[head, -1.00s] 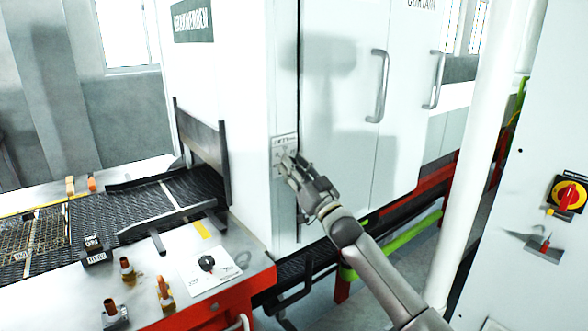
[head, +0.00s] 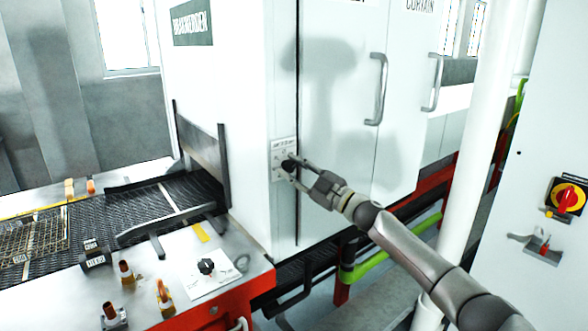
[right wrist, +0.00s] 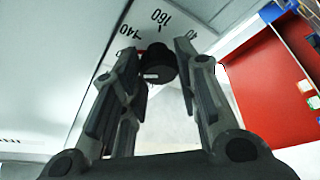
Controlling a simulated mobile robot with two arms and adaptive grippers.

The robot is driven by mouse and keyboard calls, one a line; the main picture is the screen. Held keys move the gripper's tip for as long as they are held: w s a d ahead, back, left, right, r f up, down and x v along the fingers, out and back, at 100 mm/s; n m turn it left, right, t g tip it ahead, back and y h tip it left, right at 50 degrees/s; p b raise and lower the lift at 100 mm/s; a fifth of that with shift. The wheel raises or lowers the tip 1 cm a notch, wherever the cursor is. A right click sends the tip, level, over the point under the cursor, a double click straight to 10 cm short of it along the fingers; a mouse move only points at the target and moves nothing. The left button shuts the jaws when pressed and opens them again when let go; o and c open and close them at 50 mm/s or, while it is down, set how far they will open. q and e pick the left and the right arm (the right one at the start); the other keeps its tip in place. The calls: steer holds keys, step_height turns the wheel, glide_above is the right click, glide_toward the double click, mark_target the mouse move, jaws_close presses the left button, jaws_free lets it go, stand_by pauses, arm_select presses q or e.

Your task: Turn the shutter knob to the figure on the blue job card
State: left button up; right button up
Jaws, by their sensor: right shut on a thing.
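The shutter knob (head: 288,165) is a dark round knob on a small pale scale plate (head: 279,146), near the corner of the white cabinet. My right gripper (head: 291,167) has its fingers on either side of it and is shut on it. In the right wrist view the black knob (right wrist: 156,62) sits between the fingertips of my right gripper (right wrist: 160,68). Printed figures 140, 160 and 40 show around it; the knob's exact setting is unclear. I cannot make out a blue job card. My left gripper is not in view.
The cabinet has two upright door handles (head: 377,88) to the right of the knob. A mesh belt (head: 100,222) runs into the cabinet at left. A steel table (head: 60,300) holds several small items. A grey panel with a red and yellow switch (head: 567,198) stands at far right.

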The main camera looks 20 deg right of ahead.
steer(key=shift+n+g, duration=0.7)
steer(key=shift+n, duration=0.7)
steer(key=o, duration=1)
steer(key=shift+y, duration=0.3)
steer(key=v, duration=1.2)
steer(key=shift+d+r, duration=0.1)
